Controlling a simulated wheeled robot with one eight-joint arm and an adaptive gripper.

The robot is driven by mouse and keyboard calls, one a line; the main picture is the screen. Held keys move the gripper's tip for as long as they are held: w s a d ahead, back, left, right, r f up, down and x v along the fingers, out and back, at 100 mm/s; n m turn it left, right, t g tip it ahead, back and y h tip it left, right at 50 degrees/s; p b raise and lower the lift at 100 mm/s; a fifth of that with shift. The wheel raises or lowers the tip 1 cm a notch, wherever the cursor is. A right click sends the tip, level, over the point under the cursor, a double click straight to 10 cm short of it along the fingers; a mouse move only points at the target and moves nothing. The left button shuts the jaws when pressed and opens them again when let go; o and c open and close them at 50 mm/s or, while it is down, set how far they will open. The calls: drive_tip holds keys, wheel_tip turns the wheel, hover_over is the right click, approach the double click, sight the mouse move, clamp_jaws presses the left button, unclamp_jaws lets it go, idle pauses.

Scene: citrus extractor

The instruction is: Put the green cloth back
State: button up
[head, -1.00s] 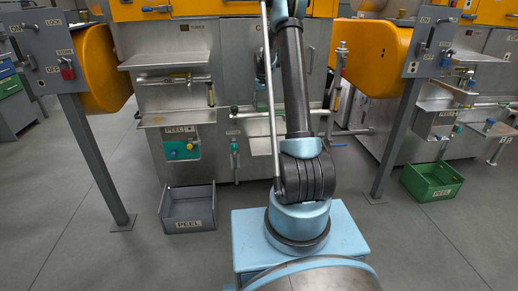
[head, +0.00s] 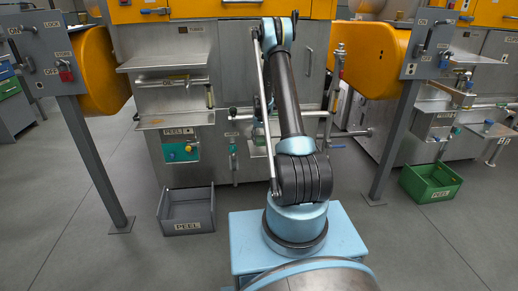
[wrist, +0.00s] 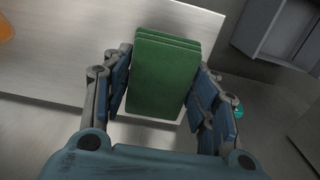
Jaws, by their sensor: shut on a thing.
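The green cloth (wrist: 165,80) is a folded, layered pad, seen in the wrist view. My gripper (wrist: 163,76) has a blue-padded finger on each side of it and is shut on it. In the wrist view the cloth is above or over the edge of a pale metal shelf (wrist: 60,55); whether it touches the shelf I cannot tell. In the head view my own arm stands in front of the middle machine, and the gripper and cloth cannot be made out clearly behind it.
A grey PEEL bin (head: 187,212) stands on the floor at left, a green bin (head: 431,182) at right. Grey posts (head: 97,160) with control boxes flank my arm, the other post (head: 391,150) at right. Metal shelves (head: 165,60) jut from the machine. The floor between is clear.

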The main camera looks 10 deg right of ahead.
sight(261, 150)
drive_tip(key=shift+f, duration=2.3)
drive_tip(key=shift+f, duration=0.1)
drive_tip(key=o, duration=1.3)
drive_tip(key=shift+f, duration=0.1)
